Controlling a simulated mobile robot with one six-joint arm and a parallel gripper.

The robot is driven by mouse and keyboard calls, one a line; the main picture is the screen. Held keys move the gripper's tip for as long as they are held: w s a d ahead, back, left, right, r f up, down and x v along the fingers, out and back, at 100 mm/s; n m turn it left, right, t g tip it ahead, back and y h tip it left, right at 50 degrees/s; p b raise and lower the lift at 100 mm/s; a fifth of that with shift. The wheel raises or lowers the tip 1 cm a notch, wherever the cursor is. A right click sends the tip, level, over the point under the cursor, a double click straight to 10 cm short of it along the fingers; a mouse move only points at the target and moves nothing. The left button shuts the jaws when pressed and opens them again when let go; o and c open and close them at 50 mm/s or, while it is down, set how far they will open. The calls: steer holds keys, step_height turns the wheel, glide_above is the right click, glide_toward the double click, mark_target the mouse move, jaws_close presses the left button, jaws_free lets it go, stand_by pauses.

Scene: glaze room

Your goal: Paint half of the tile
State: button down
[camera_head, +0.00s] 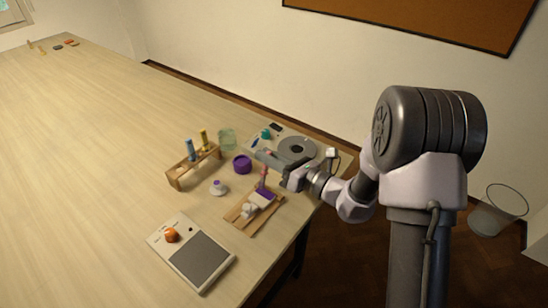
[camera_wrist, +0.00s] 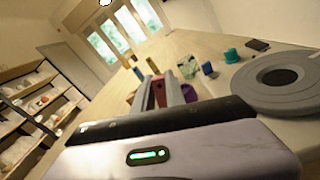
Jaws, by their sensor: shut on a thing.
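The tile (camera_head: 261,197) lies on a wooden board (camera_head: 238,217) near the table's right edge. Purple shows on its surface, with a pale edge; how much is covered is too small to tell. A white lump (camera_head: 248,209) sits at its lower left. My gripper (camera_head: 268,160) is shut on a brush (camera_head: 264,174) with a pinkish-red handle. The brush is held roughly upright, its purple lower end over or at the tile; contact is unclear. In the wrist view the red handle (camera_wrist: 158,92) shows between the fingers. An open purple pot (camera_head: 242,164) stands left of the gripper.
A grey turntable (camera_head: 297,151) is just behind my gripper. A wooden rack (camera_head: 190,168) holds blue and yellow tubes, beside a greenish glass (camera_head: 227,138). A small white item (camera_head: 218,187) with a purple top and a flat device (camera_head: 192,252) with an orange knob stand nearer. The table's far left is mostly clear.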

steer(key=shift+w+a, duration=0.15)
steer(key=shift+r, duration=0.1)
step_height(320, 180, up, 6)
steer(key=p, duration=0.5)
